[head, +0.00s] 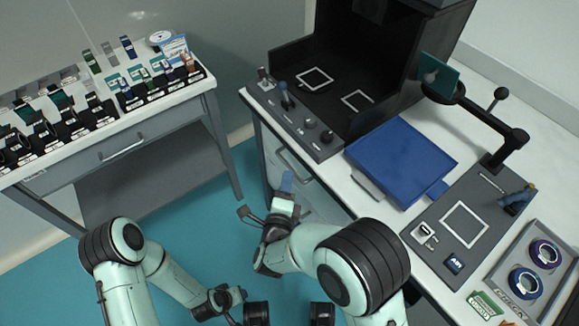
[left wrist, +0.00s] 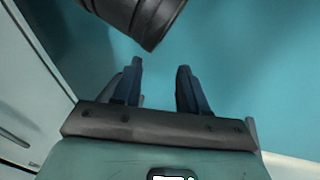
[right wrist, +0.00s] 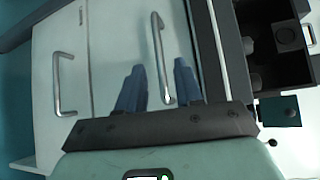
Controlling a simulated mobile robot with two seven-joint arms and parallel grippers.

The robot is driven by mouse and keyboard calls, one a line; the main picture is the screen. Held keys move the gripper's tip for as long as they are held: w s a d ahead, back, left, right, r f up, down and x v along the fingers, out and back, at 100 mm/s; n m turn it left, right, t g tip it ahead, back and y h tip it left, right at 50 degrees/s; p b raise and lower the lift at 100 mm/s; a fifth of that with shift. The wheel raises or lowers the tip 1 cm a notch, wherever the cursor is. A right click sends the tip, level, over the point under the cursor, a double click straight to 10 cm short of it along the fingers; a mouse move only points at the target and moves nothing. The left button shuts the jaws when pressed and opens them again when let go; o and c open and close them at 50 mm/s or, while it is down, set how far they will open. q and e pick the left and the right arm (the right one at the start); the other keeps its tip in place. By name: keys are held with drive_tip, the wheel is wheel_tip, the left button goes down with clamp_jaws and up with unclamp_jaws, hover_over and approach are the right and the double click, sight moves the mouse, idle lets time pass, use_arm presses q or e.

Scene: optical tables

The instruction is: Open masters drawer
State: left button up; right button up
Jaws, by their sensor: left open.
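A white drawer cabinet under the right-hand table shows two metal bar handles in the right wrist view: one handle (right wrist: 157,35) close to my right gripper (right wrist: 159,68), another handle (right wrist: 59,85) farther left. The drawer fronts look shut, and their small label is unreadable. My right gripper is open; the near handle appears between its fingers, but contact cannot be told. In the head view my right gripper (head: 285,187) is beside the cabinet front and partly covers it; an upper handle (head: 293,164) shows. My left gripper (left wrist: 160,72) is open and empty above the floor.
The right table carries a black enclosure (head: 393,62), a blue panel (head: 402,160), a grey plate (head: 440,252) and a tray of rings (head: 568,262). The left table (head: 195,92) has its own drawer (head: 98,160) and several optics. Teal floor (head: 200,215) lies between.

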sight(289, 166)
drive_tip(key=w, duration=0.4)
drive_tip(key=w+d+f, duration=0.1)
drive_tip(key=w, duration=0.1)
drive_tip(key=shift+w+b, duration=0.25)
drive_tip(key=shift+b, duration=0.15)
clamp_jaws()
